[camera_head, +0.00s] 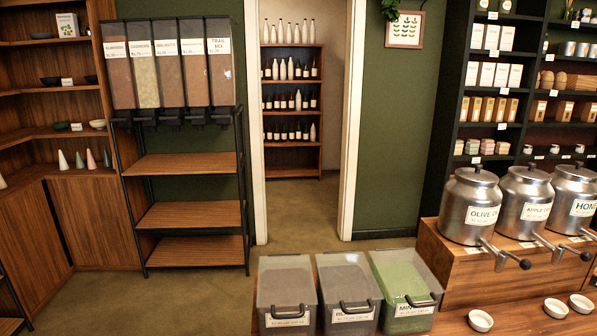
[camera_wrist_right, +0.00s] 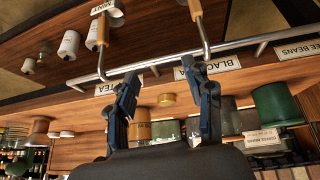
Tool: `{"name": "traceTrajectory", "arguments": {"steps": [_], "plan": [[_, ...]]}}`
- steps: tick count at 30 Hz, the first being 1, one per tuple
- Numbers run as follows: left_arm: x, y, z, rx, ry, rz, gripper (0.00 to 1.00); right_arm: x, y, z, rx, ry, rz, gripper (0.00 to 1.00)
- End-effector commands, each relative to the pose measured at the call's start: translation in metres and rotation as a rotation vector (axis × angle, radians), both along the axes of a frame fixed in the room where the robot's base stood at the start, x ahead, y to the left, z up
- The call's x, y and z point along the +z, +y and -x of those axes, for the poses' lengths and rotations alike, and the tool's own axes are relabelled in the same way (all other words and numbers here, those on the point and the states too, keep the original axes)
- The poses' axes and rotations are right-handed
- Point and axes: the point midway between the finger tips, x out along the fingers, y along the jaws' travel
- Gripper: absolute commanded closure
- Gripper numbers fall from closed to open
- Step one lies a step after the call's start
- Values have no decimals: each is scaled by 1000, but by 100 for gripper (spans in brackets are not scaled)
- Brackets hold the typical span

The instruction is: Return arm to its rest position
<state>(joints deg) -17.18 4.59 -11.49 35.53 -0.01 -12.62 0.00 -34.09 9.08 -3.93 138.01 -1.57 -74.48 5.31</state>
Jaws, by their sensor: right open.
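My right gripper (camera_wrist_right: 160,70) shows in the right wrist view. Its two dark fingers are spread apart with nothing between them. Neither gripper shows in the head view. Three lidded bins stand at the bottom of the head view: one on the left (camera_head: 285,278), a middle one (camera_head: 344,275) and one with green contents (camera_head: 400,275). To their right are three steel pots with taps, labelled olive oil (camera_head: 471,197), apple cider (camera_head: 522,194) and honey (camera_head: 571,190).
In the right wrist view, a metal rail (camera_wrist_right: 233,45) with hanging wooden-handled tools (camera_wrist_right: 196,10) runs close by the fingers. Several jars show beyond, including a green one (camera_wrist_right: 276,103). In the head view, white bowls (camera_head: 481,320) stand at front right. A dispenser rack (camera_head: 190,163) stands left of an open doorway.

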Motion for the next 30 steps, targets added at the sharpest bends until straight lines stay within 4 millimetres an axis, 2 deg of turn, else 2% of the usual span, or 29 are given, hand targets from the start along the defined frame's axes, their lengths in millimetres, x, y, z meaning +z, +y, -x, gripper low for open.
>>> {"name": "traceTrajectory", "arguments": {"steps": [7,8,9,14,20,23,26,30], "plan": [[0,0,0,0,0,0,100,7,29,42,96,195,-20,48],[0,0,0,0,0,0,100,3,31,44,103,213,-20,48],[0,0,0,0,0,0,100,-11,30,41,101,217,-17,48],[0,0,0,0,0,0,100,-53,31,32,101,233,-17,48],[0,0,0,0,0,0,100,-118,32,28,103,261,-16,48],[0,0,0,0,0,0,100,-162,33,32,107,279,-16,48],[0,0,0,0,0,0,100,-213,32,43,110,300,-14,48],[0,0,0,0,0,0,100,-282,28,71,115,332,-12,48]]}}
